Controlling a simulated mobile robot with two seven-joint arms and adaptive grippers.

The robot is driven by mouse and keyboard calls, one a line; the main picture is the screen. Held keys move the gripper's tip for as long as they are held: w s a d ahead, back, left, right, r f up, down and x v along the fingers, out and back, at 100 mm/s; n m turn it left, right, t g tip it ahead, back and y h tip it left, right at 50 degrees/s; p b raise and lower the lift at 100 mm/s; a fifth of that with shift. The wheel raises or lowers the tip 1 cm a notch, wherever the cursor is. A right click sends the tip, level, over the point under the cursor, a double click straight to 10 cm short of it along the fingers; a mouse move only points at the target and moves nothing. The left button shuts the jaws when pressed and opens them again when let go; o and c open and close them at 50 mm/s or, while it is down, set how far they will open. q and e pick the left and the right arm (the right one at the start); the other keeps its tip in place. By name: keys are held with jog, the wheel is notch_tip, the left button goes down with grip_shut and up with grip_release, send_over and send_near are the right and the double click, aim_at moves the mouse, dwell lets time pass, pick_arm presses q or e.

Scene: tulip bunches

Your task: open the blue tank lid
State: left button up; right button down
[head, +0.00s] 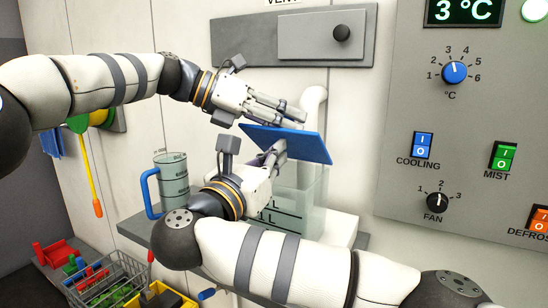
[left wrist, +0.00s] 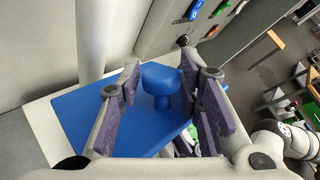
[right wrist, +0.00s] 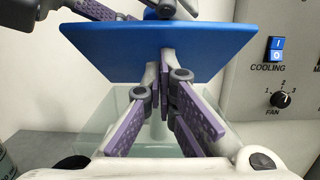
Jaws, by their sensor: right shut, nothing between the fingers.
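The blue lid (head: 305,147) is a flat plate, tilted over the clear tank (head: 312,190). A round blue knob (left wrist: 161,76) stands on the lid's upper face. My left gripper (head: 292,112) is above the lid, fingers apart; in the left wrist view the knob shows between and beyond them, with no clear grip on it. My right gripper (head: 277,152) is shut and empty, low at the lid's near side. In the right wrist view its fingertips (right wrist: 164,72) overlap the face of the lid (right wrist: 125,50); I cannot tell whether they touch.
A measuring jug (head: 173,180) with a blue handle stands left of the tank on a grey shelf (head: 135,227). A control panel (head: 470,130) with knobs and switches is at the right. A wire basket (head: 110,280) is low at the left. A grey vent slider (head: 293,35) is above.

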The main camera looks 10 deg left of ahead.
pick_arm(q)
jog(key=shift+s+f, duration=0.15)
jog(key=shift+s, duration=0.1)
pick_arm(e)
jog(key=shift+w+d+r, duration=0.1)
jog(key=shift+d+r, duration=0.05)
jog(key=shift+r, duration=0.25)
